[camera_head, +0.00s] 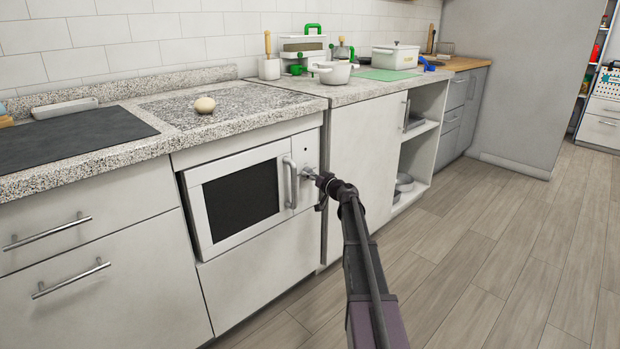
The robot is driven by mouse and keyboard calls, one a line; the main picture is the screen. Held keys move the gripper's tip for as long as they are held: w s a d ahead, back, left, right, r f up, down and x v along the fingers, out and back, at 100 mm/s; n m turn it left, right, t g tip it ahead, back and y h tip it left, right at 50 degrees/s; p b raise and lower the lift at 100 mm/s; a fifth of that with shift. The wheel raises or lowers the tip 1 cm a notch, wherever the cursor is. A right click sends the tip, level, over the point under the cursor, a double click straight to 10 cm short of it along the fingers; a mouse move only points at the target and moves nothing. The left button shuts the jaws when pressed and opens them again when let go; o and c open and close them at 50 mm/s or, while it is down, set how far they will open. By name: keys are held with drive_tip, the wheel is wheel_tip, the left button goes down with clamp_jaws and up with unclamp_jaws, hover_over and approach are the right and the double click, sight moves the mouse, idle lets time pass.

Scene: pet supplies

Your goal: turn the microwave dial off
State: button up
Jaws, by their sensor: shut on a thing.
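The microwave (224,197) is built into the counter front, with a dark window, a white frame and a vertical handle (291,182) on its right side. Its door looks closed. My gripper (311,174) is at the control strip right of the handle, reached by my arm from the lower right. It is shut on the dial, which is mostly hidden behind the fingers. The dial's setting cannot be read. A small dark spot shows on the strip above the gripper.
A round beige object (205,105) lies on the speckled counter (240,101) above the microwave. A black cooktop (70,138) is at left. Pots, including a white pot (335,72), stand at the back right. Open shelves (420,130) are right of the cabinet door. The wooden floor (500,250) is clear.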

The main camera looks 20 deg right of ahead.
drive_tip(key=n, duration=0.4)
drive_tip(key=shift+f+n+b, duration=0.1)
drive_tip(key=shift+n+b, duration=0.2)
drive_tip(key=n, duration=0.5)
drive_tip(key=shift+n, duration=0.4)
drive_tip(key=n+y, duration=0.1)
drive_tip(key=n, duration=0.3)
drive_tip(key=shift+d+n+b, duration=0.1)
drive_tip(key=shift+n+b, duration=0.25)
drive_tip(key=shift+n, duration=0.05)
drive_tip(key=n, duration=0.5)
drive_tip(key=shift+s, duration=0.1)
drive_tip(key=shift+n, duration=0.3)
drive_tip(key=o, duration=1.1)
drive_tip(key=shift+d, duration=0.1)
drive_tip(key=shift+d, duration=0.1)
drive_tip(key=shift+m, duration=0.5)
